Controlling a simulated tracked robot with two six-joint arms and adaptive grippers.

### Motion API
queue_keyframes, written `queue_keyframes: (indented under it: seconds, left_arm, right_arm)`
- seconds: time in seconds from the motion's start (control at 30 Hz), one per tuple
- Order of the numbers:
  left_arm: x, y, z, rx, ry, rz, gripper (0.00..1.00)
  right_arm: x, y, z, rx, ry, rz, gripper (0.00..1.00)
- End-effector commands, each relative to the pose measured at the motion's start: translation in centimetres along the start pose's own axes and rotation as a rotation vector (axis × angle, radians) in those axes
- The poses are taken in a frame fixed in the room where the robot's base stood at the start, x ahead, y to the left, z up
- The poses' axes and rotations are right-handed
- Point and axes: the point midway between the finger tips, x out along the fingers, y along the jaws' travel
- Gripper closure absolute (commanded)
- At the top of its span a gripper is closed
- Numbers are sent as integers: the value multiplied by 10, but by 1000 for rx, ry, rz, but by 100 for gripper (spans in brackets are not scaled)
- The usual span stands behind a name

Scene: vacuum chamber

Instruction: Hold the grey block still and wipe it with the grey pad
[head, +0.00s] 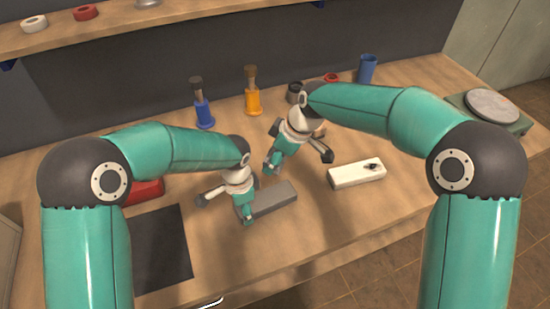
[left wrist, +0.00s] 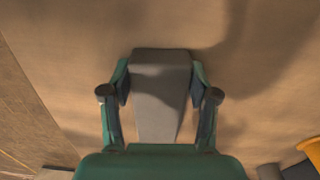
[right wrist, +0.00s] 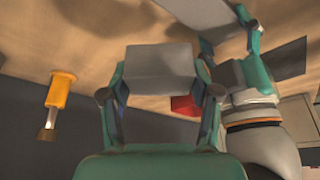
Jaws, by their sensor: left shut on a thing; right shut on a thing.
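The grey block (head: 272,198) lies flat on the wooden bench in the head view. My left gripper (head: 249,205) is shut on its left end; in the left wrist view the block (left wrist: 162,85) sits between both fingers. My right gripper (head: 273,163) is above and behind the block in the head view. In the right wrist view it is shut on the grey pad (right wrist: 160,65), which appears apart from the block (right wrist: 200,10). The pad is hidden in the head view.
A white case (head: 357,173) lies right of the block. A dark mat (head: 160,248) and a red object (head: 148,190) are at left. Blue (head: 204,112) and orange (head: 252,98) bottles stand behind. A round-topped scale (head: 492,106) is far right. The bench front is clear.

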Motion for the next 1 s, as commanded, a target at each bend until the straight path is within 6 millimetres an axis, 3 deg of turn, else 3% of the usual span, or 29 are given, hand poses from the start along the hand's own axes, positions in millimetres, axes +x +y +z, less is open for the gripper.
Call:
queue_keyframes:
  seconds: [0.2, 0.23, 0.4, 0.77, 1.0]
  left_arm:
    - [0, 0, 0, 0, -1, 0, 90]
    - [0, 0, 0, 0, -1, 0, 37]
    - [0, 0, 0, 0, -1, 0, 11]
    - [-2, 0, 0, 0, 0, -1, 11]
    - [-30, -1, -1, -1, 3, -4, 11]
  right_arm:
    - [0, 0, 0, 0, 0, 0, 71]
    - [0, 0, 0, 0, 0, 0, 71]
    - [0, 0, 0, 0, 0, 0, 71]
    - [0, 0, 0, 0, 0, 0, 71]
    - [0, 0, 0, 0, 0, 0, 71]
